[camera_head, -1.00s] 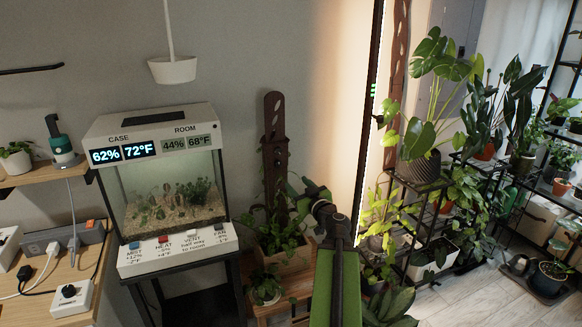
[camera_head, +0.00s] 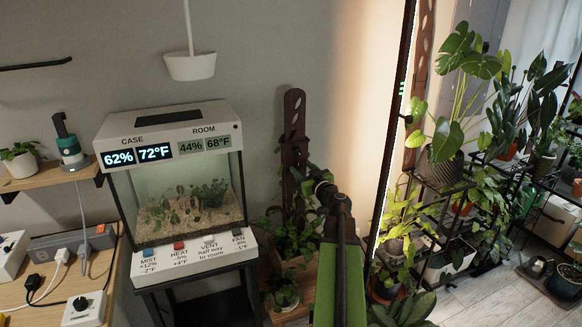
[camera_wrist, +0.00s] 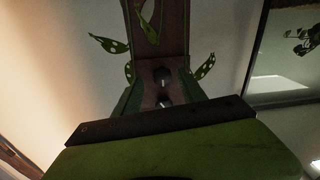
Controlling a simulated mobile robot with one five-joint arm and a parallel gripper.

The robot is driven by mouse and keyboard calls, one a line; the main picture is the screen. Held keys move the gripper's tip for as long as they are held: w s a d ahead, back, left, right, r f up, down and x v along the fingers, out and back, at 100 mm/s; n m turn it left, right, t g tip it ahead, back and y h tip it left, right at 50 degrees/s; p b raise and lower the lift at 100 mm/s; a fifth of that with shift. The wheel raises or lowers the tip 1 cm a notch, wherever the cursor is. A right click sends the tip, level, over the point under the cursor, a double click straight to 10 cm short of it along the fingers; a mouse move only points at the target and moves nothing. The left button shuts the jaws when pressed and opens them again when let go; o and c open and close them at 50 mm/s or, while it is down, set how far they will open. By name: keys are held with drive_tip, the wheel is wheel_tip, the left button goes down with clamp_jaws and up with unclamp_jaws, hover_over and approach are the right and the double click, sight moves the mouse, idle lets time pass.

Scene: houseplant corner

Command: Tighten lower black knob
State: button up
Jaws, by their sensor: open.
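Two small dark knobs sit on a brown upright board in the wrist view, one higher in the picture (camera_wrist: 165,78) and one lower (camera_wrist: 163,101). That view looks upside down against the head view, so I cannot tell which is the lower knob. Contact with either knob is not visible. In the head view my gripper (camera_head: 318,182) is in front of the board.
Leaves (camera_wrist: 110,44) hang around the board near the fingers. A potted plant (camera_head: 292,238) stands at the board's foot. The glass case (camera_head: 190,205) is left of the board, and a bright vertical light strip and plant shelves are to its right.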

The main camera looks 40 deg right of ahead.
drive_tip(key=shift+w, duration=0.45)
clamp_jaws()
drive_tip(key=shift+d, duration=0.1)
